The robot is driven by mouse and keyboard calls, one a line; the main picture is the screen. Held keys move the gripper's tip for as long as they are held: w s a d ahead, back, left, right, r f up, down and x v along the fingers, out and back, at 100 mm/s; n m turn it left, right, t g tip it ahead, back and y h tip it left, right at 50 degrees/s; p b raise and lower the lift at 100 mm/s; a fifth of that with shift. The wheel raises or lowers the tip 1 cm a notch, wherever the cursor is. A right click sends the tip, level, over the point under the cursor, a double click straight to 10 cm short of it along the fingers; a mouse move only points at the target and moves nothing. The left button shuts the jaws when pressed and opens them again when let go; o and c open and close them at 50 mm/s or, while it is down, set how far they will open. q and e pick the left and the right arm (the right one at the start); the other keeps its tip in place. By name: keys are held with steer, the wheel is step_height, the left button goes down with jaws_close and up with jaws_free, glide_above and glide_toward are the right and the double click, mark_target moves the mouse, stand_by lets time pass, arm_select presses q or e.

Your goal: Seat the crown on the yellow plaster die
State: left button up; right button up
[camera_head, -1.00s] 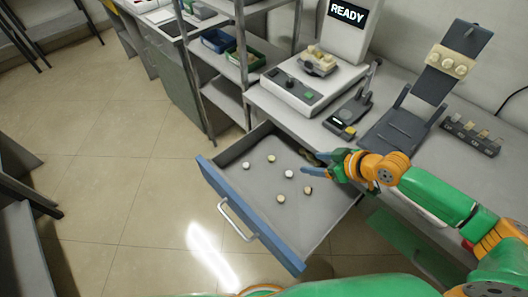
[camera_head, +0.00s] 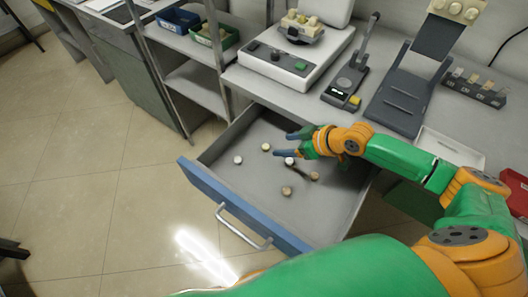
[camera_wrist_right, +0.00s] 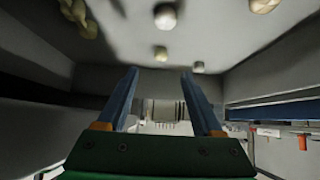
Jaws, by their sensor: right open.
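Several small crowns lie loose in the open drawer: a white crown (camera_head: 237,160), a yellowish crown (camera_head: 265,147), another white crown (camera_head: 289,161) and a tan crown (camera_head: 286,190). I cannot tell which one the task means. My right gripper (camera_head: 284,145) is open and empty over the back of the drawer, its fingers spread above the crowns. In the right wrist view the open fingers (camera_wrist_right: 158,78) have nothing between them, and a pale crown (camera_wrist_right: 160,53) shows beyond. A cream dental model (camera_head: 302,24) stands on the white device; I cannot tell whether it holds the yellow die. My left gripper is out of view.
The drawer (camera_head: 215,192) has raised walls and a blue front with a handle. The white device (camera_head: 285,68), a small black instrument (camera_head: 345,88), a dark stand (camera_head: 403,100) and a sample rack (camera_head: 473,88) occupy the bench. Blue (camera_head: 178,19) and green (camera_head: 213,36) bins sit on the shelf.

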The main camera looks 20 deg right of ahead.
mark_target(268, 147)
steer(key=b+x, duration=0.1)
steer(key=x, duration=0.6)
steer(key=shift+w+a+f, duration=0.1)
steer(key=shift+w+f, duration=0.05)
steer(key=shift+f, duration=0.15)
jaws_close()
